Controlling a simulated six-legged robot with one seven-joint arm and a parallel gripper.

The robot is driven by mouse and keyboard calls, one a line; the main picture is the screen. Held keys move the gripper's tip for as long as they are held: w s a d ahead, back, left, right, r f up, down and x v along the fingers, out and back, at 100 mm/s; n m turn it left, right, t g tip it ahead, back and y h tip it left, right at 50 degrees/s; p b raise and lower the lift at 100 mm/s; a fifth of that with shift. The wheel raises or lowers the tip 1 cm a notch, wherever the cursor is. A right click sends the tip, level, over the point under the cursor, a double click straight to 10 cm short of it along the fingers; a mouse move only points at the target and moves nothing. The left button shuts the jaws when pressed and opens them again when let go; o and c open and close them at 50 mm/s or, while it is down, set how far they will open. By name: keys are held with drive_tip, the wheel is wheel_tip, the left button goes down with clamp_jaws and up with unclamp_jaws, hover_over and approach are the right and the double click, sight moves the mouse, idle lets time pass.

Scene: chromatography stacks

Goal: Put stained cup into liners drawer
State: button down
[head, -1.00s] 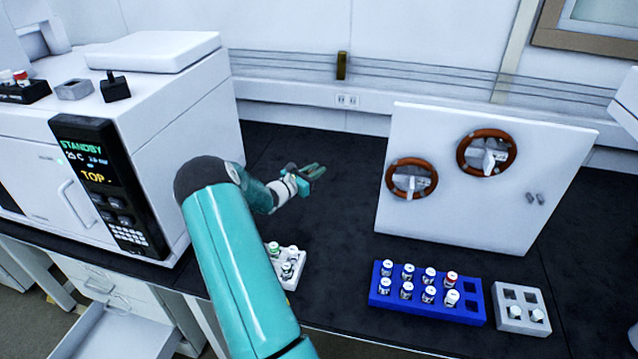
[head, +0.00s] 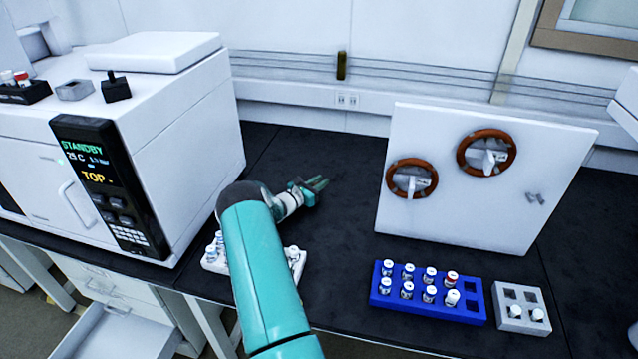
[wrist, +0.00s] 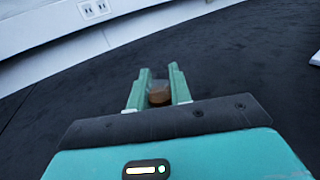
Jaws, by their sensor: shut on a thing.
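My gripper (head: 318,187) is above the black bench top, between the white oven-like instrument and the white panel. In the wrist view my gripper (wrist: 159,88) is shut on a small clear cup with a brown stain, the stained cup (wrist: 159,96), held between the two green fingers. In the head view the cup is too small or hidden to make out. An open white drawer (head: 112,335) shows at the lower left, below the bench; it looks empty in the part I see. I cannot read a label on it.
The instrument (head: 180,120) stands at left. A white vial rack (head: 212,262) is partly behind my arm. A blue vial rack (head: 428,310) and a grey rack (head: 520,295) sit at the front right. The panel (head: 450,215) with two round ports stands behind them.

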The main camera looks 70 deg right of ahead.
drive_tip(key=shift+f, duration=0.15)
drive_tip(key=c, duration=1.3)
unclamp_jaws()
drive_tip(key=shift+w+a+r, duration=0.1)
drive_tip(key=shift+r, duration=0.1)
drive_tip(key=v, duration=0.7)
drive_tip(key=shift+a, duration=0.15)
